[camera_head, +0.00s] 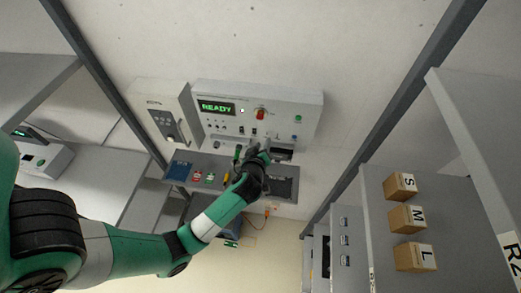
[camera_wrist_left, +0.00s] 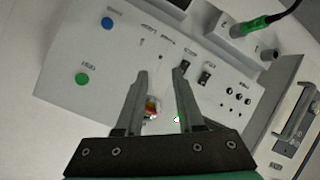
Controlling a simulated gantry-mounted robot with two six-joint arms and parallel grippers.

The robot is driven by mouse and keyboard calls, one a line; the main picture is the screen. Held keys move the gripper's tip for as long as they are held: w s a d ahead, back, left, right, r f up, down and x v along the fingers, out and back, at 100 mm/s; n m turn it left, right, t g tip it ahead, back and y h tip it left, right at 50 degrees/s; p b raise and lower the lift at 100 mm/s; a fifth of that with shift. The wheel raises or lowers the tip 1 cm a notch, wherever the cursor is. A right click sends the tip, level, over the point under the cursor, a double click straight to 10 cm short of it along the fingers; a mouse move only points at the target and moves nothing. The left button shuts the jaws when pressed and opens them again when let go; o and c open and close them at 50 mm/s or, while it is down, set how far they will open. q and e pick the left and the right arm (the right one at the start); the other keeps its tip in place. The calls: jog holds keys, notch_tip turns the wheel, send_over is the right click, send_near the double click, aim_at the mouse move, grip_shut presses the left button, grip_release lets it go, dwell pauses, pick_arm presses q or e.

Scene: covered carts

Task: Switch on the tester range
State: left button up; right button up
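The tester is a pale box with a sloped front on the back wall (camera_head: 279,104); its green display (camera_head: 216,107) reads READY. In the head view a red and yellow knob (camera_head: 261,114) and a green button (camera_head: 298,119) show on its front. My left gripper (camera_head: 259,150) is in front of the panel's lower edge. In the left wrist view the open fingers (camera_wrist_left: 160,76) are empty, with the red and yellow knob (camera_wrist_left: 153,106) seen between them. Two small black switches (camera_wrist_left: 205,75) are beside the right finger. I cannot read which is the range switch. My right gripper is out of view.
A grey shelf (camera_head: 222,163) with small coloured items juts out below the tester. Boxes marked S, M and L (camera_head: 407,219) stand on a unit at right. A grey cabinet (camera_head: 165,115) adjoins at left.

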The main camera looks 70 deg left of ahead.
pick_arm(q)
jog(key=v, duration=0.4)
jog(key=shift+s+d+r, duration=0.15)
jog(key=shift+d, duration=0.1)
